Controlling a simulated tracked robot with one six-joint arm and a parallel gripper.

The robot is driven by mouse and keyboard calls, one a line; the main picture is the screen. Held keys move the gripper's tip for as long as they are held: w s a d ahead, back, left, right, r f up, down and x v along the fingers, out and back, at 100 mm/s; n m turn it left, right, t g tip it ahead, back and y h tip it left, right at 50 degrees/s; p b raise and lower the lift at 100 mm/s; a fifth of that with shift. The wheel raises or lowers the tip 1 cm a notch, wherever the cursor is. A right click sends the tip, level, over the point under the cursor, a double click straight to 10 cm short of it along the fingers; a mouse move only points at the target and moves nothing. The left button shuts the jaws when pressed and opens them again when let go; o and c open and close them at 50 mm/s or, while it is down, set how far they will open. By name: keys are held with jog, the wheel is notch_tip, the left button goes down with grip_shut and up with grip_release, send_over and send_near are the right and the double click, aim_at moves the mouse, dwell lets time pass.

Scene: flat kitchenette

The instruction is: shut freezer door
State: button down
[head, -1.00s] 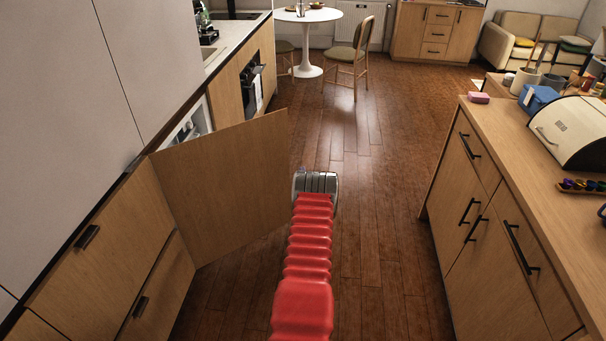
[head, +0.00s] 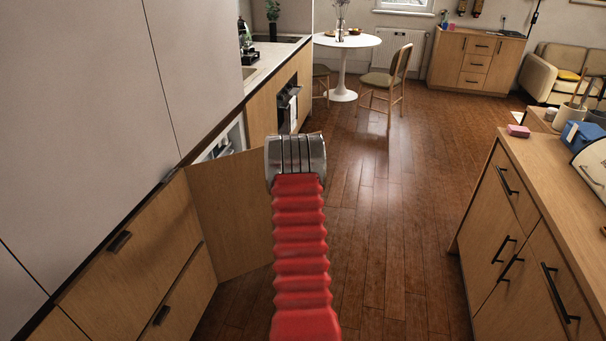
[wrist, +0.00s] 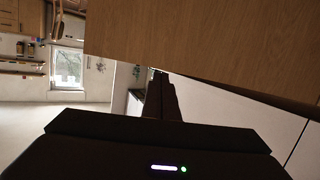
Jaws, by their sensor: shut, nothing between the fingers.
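The freezer door (head: 228,225) is a light wood panel standing open, jutting from the left cabinet row into the aisle. A strip of the white freezer interior (head: 222,145) shows behind its top edge. My red arm hides the door's right side in the head view. My gripper (wrist: 158,118) shows as a dark shut block along the bottom of the wrist view, with nothing held. A wood panel, seemingly the freezer door (wrist: 205,45), fills the top of that view close by. I cannot tell whether they touch.
Wood drawers (head: 140,250) and tall pale cabinet fronts line the left. A wood counter (head: 555,165) with drawers stands on the right. The wooden floor (head: 385,200) between is clear. A round white table (head: 347,41) and chair (head: 390,80) stand farther back.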

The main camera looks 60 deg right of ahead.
jog(key=w+a+r+n+y, duration=0.1)
jog(key=w+a+r+y, duration=0.1)
jog(key=a+r, duration=0.6)
jog(key=w+a+r+n+y, duration=0.1)
jog(key=w+a+r, duration=0.25)
jog(key=a, duration=0.85)
jog(key=w+a+r+n+y, duration=0.1)
jog(key=w+a+r+y, duration=0.1)
jog(key=a+r, duration=0.65)
jog(key=s+a+r+n+g+y, duration=0.1)
jog(key=s+a, duration=0.4)
jog(key=a, duration=0.5)
jog(key=s+a+r+n+g+y, duration=0.15)
jog(key=s+a, duration=0.25)
jog(key=a, duration=0.5)
jog(key=s+a+r+n+y, duration=0.1)
jog(key=s+a, duration=0.4)
jog(key=a, duration=0.5)
jog(key=s+a+f+n+g+y, duration=0.1)
jog(key=s+a, duration=0.5)
jog(key=s, duration=0.3)
jog(key=s+a+f+n+g+y, duration=0.1)
jog(key=s+a+f, duration=0.1)
jog(key=s+a, duration=0.4)
jog(key=s, duration=0.3)
jog(key=shift+a+f+y, duration=0.3)
jog(key=shift+y, duration=0.05)
jog(key=shift+g, duration=0.25)
